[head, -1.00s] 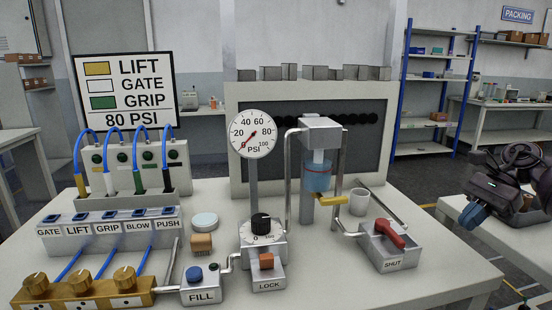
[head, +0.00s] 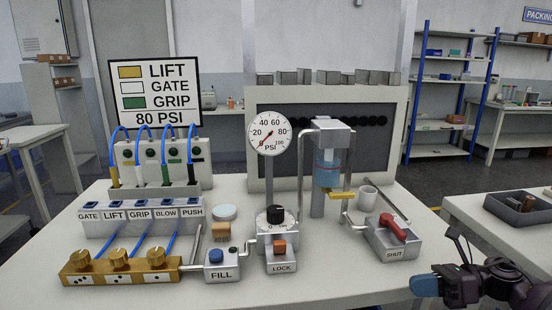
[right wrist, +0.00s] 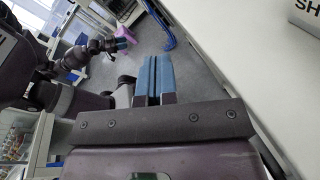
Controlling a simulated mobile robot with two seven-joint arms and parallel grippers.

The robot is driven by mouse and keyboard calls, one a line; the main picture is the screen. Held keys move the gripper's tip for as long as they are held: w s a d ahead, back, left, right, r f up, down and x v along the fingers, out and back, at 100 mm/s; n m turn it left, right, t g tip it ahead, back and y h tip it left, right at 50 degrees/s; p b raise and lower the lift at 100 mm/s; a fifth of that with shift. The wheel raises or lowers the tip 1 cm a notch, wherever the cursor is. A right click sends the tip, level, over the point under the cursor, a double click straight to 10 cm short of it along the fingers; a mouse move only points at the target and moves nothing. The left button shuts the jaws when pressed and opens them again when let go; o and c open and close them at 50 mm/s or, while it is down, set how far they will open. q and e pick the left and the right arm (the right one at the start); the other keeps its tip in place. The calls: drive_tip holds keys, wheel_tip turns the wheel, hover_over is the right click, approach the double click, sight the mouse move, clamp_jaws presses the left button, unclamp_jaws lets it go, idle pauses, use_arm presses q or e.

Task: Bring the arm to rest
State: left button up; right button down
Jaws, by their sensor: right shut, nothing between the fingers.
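My right gripper (head: 426,286) is at the lower right of the head view, beside the front right corner of the workbench (head: 330,285). Its blue fingers are together with nothing between them; they also show in the right wrist view (right wrist: 154,80), over the floor and beside a pale bench edge. My left gripper does not show in the head view. In the right wrist view, what looks like my other arm ends in a small blue tip (right wrist: 122,45), too small to read.
A dark tray (head: 520,208) stands on the right table. Grey floor lies between.

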drive_tip(key=s+a+f+n+t+h+p, duration=0.1)
drive_tip(key=s+f+n+t+h, duration=0.1)
drive_tip(key=s+f+n+h, duration=0.3)
drive_tip(key=s+a+f+n+t+h+p, duration=0.2)
drive_tip(key=s+f+n+h, duration=0.3)
drive_tip(key=s+n, duration=0.7)
drive_tip(key=s+a+f+n+t+h+p, duration=0.1)
drive_tip(key=s+f+n+t+h, duration=0.3)
drive_tip(key=s, duration=0.7)
wheel_tip(320, 180, down, 5)
drive_tip(key=n+h, duration=0.2)
drive_tip(key=n, duration=0.3)
drive_tip(key=shift+a+p, duration=0.3)
drive_tip(key=shift+a, duration=0.05)
drive_tip(key=shift+s, duration=0.1)
drive_tip(key=shift+a, duration=0.1)
